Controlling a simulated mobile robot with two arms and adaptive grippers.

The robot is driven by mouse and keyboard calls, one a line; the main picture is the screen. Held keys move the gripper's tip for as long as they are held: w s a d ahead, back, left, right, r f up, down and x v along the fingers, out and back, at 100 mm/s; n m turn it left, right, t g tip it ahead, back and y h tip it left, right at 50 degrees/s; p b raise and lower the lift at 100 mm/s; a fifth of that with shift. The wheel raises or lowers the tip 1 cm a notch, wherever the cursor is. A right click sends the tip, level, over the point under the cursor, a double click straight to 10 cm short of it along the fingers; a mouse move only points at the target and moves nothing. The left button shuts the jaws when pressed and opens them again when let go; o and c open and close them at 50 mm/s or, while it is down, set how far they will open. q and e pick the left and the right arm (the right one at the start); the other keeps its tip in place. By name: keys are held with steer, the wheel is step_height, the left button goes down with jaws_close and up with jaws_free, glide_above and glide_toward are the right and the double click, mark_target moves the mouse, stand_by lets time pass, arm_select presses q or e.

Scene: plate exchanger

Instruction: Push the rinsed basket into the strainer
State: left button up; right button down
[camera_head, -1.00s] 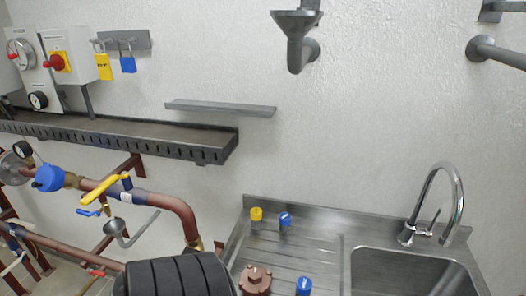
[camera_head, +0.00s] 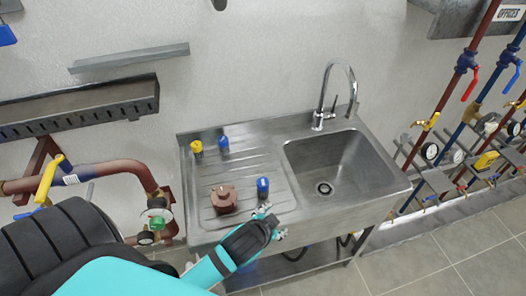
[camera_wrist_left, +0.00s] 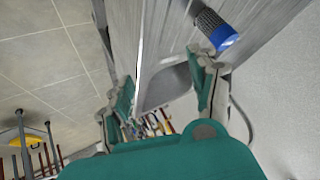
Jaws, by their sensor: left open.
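A small dark cylinder with a blue cap (camera_head: 263,187) stands at the front of the steel drainboard. A similar blue-capped one (camera_head: 224,144) and a yellow-capped one (camera_head: 197,149) stand at the back. I cannot tell which is the rinsed basket. In the left wrist view a dark mesh cylinder with a blue end (camera_wrist_left: 215,29) is close beyond one finger. My left gripper (camera_wrist_left: 164,92) is open, with nothing between its fingers; in the head view it is at the drainboard's front edge (camera_head: 268,224). I cannot clearly identify the strainer. My right gripper is out of view.
A brown flanged cover (camera_head: 223,199) lies on the drainboard (camera_head: 240,172). The sink basin (camera_head: 325,165) and tap (camera_head: 322,110) are to the right. A red-brown pipe (camera_head: 125,176) with a green fitting (camera_head: 158,219) is at left. Valved pipes (camera_head: 470,100) line the far right.

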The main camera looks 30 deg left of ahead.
arm_select(q)
steer(key=w+d+r+m+t+h, duration=0.3)
steer(key=w+d+r+m+t, duration=0.15)
steer(key=w+r, duration=0.35)
steer(key=w+d+r+m+t+h, duration=0.35)
steer(key=w+r+m+t, duration=0.2)
steer(key=r, duration=0.55)
steer(key=d+r+m+g+h, duration=0.3)
steer(key=d+m+g+h, duration=0.55)
steer(key=m, duration=0.55)
steer(key=m+g+y, duration=1)
steer(key=m+y, duration=0.1)
steer(key=y, duration=0.3)
glide_above(263, 182)
step_height(263, 182, down, 15)
step_height(263, 182, down, 9)
steer(key=b, duration=0.6)
steer(key=shift+r, duration=0.1)
steer(key=shift+f+b, duration=0.45)
steer(key=shift+f, duration=0.1)
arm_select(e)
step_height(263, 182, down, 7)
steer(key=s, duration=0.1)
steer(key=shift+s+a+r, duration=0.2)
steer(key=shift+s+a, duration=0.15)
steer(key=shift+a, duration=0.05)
